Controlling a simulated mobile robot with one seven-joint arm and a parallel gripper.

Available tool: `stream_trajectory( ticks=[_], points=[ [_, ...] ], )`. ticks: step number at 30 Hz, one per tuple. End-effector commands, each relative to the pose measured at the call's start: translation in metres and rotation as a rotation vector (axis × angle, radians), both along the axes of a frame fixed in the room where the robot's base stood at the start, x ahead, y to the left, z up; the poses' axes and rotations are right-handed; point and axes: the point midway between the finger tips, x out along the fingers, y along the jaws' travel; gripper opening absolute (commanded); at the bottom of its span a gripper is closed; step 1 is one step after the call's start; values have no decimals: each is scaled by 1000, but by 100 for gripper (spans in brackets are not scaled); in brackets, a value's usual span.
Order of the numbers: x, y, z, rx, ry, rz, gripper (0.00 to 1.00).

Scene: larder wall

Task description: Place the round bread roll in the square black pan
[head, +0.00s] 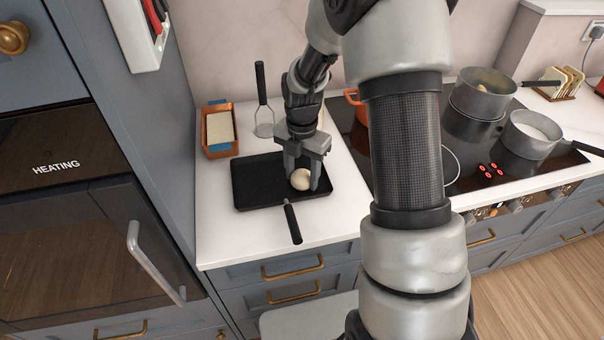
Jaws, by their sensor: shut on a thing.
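The round bread roll (301,180) is pale and sits between the fingers of my gripper (302,182), which is shut on it. My gripper points down over the right part of the square black pan (258,188). The roll is low, at the pan's right side; I cannot tell whether it touches the pan's floor. The pan lies flat on the white counter, and the rest of its floor is bare. My wrist hides part of the pan's back right corner.
An orange-brown container (218,147) with a pale block and a masher (263,116) stand behind the pan. A black-handled tool (292,222) lies at the pan's front edge. Pots (528,134) stand on the hob to the right. My arm hides part of the hob.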

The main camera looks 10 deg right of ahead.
Motion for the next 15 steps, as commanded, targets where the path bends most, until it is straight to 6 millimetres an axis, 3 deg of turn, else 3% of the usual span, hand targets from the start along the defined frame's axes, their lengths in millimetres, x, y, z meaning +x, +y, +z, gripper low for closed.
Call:
stream_trajectory(
  ticks=[1,2,5,15],
  points=[
    [0,0,-3,0,0,0,25],
    [0,0,-2,0,0,0,50],
    [0,0,-2,0,0,0,66],
    [0,0,3,0,0,0,66]
  ],
)
